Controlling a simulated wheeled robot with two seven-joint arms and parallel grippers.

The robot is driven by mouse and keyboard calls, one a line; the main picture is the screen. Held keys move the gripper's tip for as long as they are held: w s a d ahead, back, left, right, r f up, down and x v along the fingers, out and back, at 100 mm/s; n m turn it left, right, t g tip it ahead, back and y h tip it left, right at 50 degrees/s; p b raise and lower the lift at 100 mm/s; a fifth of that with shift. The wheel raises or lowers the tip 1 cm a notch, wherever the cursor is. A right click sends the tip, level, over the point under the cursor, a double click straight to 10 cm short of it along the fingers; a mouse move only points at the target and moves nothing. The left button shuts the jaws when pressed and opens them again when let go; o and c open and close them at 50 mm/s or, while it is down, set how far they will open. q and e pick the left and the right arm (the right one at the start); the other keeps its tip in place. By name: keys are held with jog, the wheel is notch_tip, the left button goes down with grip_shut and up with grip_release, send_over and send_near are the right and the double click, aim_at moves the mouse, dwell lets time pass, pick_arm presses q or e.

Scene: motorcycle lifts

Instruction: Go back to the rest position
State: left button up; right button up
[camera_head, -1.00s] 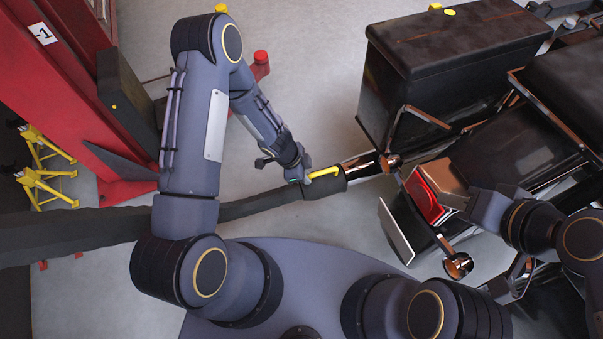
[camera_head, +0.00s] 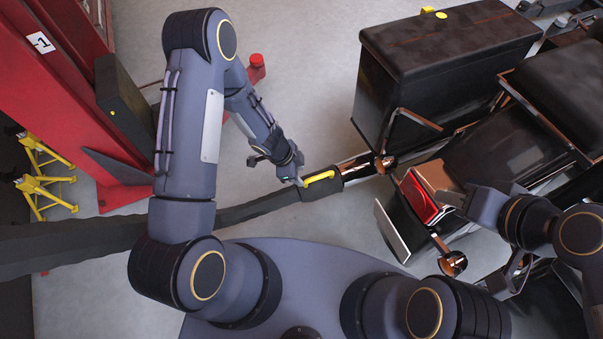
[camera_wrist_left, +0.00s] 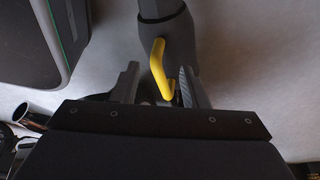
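A black hose nozzle (camera_head: 328,186) with a yellow handle (camera_head: 318,178) sits at the end of a dark hose (camera_head: 255,207), at the motorcycle's shiny exhaust pipe (camera_head: 357,168). My left gripper (camera_head: 299,181) is just left of the handle. In the left wrist view, the fingers of my left gripper (camera_wrist_left: 158,72) are spread, and the yellow handle (camera_wrist_left: 158,68) shows between and beyond them; any contact is unclear. My right gripper (camera_head: 452,197) is by the motorcycle's red tail light (camera_head: 420,196); its fingers are too hard to make out.
The motorcycle's black side case (camera_head: 440,65) and rear fill the right. A red lift post (camera_head: 55,75) and yellow stands (camera_head: 42,185) are at the left. A red-topped object (camera_head: 257,62) stands behind my left arm. Grey floor lies open in the middle.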

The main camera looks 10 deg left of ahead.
pick_arm(q)
jog(key=p+v, duration=0.1)
jog(key=v, duration=0.3)
jog(key=shift+r+p, duration=0.25)
jog(key=shift+p, duration=0.1)
jog(key=shift+a+r, duration=0.1)
